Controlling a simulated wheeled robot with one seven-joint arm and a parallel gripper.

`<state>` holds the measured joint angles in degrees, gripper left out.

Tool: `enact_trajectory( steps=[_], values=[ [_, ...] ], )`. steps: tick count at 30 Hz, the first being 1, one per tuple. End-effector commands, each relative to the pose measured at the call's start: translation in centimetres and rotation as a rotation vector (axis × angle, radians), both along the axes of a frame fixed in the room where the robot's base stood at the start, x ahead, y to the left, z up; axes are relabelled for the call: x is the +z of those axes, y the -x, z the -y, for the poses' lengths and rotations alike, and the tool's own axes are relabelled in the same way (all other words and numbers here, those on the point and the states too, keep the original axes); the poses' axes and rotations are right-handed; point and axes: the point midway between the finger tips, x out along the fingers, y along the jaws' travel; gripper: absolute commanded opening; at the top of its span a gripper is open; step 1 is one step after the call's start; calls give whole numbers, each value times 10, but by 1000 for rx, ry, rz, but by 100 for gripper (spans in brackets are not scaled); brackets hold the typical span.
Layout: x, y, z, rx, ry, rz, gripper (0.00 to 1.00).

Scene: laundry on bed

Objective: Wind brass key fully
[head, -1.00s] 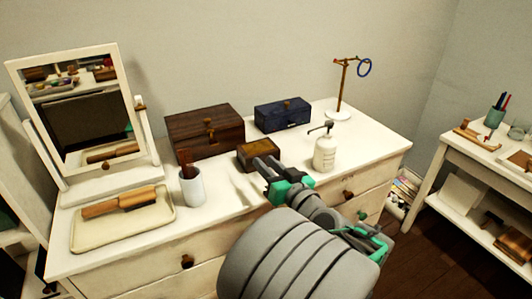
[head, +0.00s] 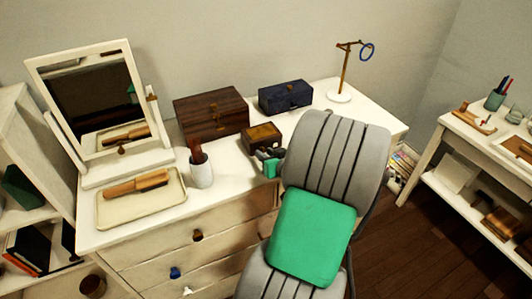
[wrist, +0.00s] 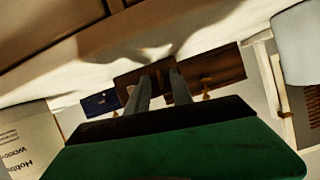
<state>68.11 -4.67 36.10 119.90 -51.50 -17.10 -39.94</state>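A small brown box with a brass-coloured top (head: 262,136) stands on the white dresser, in front of a larger dark wooden box (head: 200,118). My gripper (head: 268,155) is low over the dresser top, close to the front of the small box, and my arm partly hides it. In the wrist view, which is upside down, my two grey fingers (wrist: 161,80) stand apart in front of the small box (wrist: 128,79). I cannot make out a brass key clearly; the fingers may hide it. I see nothing held.
A blue box (head: 285,96) and a brass stand with a blue ring (head: 345,68) are at the back. A white cup (head: 201,171), a tray with a brush (head: 115,214) and a mirror (head: 85,95) are to the left.

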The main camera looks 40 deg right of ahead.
Motion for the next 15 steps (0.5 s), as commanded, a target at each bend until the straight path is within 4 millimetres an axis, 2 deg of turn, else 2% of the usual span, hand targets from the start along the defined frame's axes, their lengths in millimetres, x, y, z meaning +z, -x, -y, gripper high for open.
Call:
enact_trajectory(
  steps=[7, 15],
  values=[
    [-1, -2, 1, -1, 0, 1, 27],
    [0, -2, 1, -1, 0, 1, 6]
  ],
)
